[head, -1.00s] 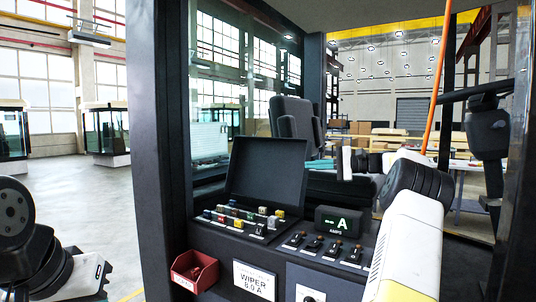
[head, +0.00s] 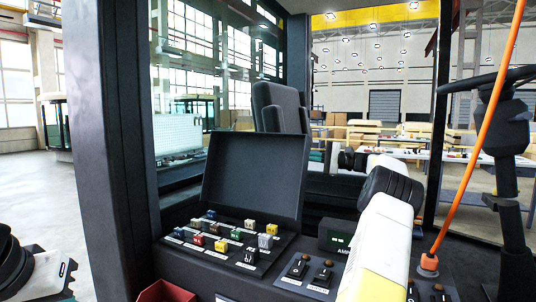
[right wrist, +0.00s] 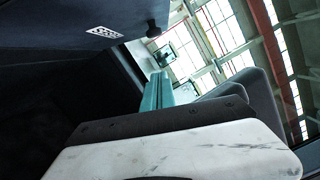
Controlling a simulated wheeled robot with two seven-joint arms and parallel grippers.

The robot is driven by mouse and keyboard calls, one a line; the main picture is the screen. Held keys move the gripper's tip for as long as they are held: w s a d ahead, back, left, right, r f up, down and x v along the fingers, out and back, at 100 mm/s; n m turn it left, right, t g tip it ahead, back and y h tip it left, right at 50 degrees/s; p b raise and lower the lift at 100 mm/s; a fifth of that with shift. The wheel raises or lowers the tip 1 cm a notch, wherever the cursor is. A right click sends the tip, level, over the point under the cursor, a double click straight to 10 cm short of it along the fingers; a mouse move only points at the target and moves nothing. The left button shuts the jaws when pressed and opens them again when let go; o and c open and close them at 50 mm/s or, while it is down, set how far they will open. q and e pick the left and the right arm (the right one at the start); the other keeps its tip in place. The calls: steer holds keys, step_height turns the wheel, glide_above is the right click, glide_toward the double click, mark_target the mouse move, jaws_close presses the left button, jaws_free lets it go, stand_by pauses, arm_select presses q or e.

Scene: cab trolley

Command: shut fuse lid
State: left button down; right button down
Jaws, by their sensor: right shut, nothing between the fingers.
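The fuse lid (head: 255,178) is a dark, flat cover in the head view. It stands open, leaning back behind the fuse box (head: 205,262). Several small coloured fuses (head: 222,232) show uncovered in front of it. My right arm reaches in from the lower right, and my right gripper (head: 352,160) shows small and dark beyond its black joint. It is shut and empty, to the right of the lid and apart from it in the picture. The right wrist view shows a dark panel with a white label (right wrist: 104,32); I cannot tell whether it is the lid. My left gripper is out of view.
A row of black switches (head: 310,270) lies right of the fuses. The amps display (head: 338,240) is partly hidden by my right arm. A thick dark cab post (head: 100,150) stands at left. An orange rod (head: 490,130) rises at right. A red bin (head: 165,292) sits at bottom.

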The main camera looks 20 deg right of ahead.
mark_target(274, 150)
steer(key=shift+w+a+r, duration=0.3)
steer(key=shift+w+a, duration=0.2)
steer(key=shift+a, duration=1.15)
steer(key=shift+w+a+r, duration=0.35)
steer(key=shift+w+a, duration=0.1)
steer(key=shift+a, duration=1.2)
steer(key=shift+w+a+r, duration=0.3)
steer(key=shift+w+a, duration=0.2)
steer(key=shift+a, duration=1.15)
steer(key=shift+s, duration=0.1)
